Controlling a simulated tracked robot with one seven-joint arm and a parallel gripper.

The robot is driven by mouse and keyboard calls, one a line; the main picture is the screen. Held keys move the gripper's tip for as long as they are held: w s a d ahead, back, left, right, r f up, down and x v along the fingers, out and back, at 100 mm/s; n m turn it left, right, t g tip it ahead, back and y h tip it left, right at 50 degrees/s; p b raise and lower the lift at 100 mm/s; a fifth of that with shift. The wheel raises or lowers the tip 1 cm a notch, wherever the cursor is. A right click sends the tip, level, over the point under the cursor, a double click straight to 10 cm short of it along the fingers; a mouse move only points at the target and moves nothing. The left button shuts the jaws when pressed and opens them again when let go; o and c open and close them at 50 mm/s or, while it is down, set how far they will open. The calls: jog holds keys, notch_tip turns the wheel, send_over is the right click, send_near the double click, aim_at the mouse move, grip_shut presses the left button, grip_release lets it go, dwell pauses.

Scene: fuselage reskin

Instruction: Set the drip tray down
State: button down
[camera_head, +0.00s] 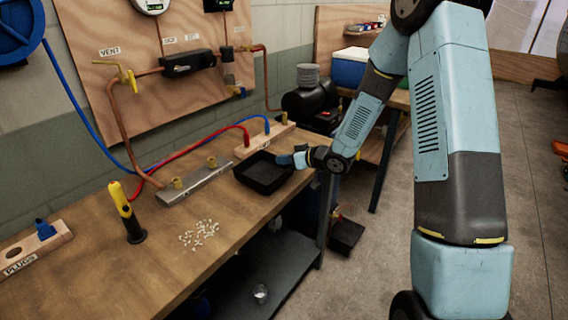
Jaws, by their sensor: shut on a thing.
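The drip tray (262,181) is a black, shallow, open tray with sloped sides. It is at the right part of the wooden workbench (150,247), close to the bench's front edge. My gripper (289,160) comes in from the right and is shut on the tray's right rim. The fingertips are small and partly hidden at the rim. The tray looks about level. I cannot tell whether its underside touches the bench top.
A metal manifold bar (195,183) lies left of the tray, and a wooden block with hoses (264,140) stands behind it. Small pale pieces (199,235) are scattered in front. A yellow-handled tool (126,212) stands upright at left. Bare bench lies between them.

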jog(key=shift+f, duration=0.65)
jog(key=c, duration=1.2)
grip_release()
jog(key=shift+f, duration=0.1)
jog(key=shift+c, duration=0.2)
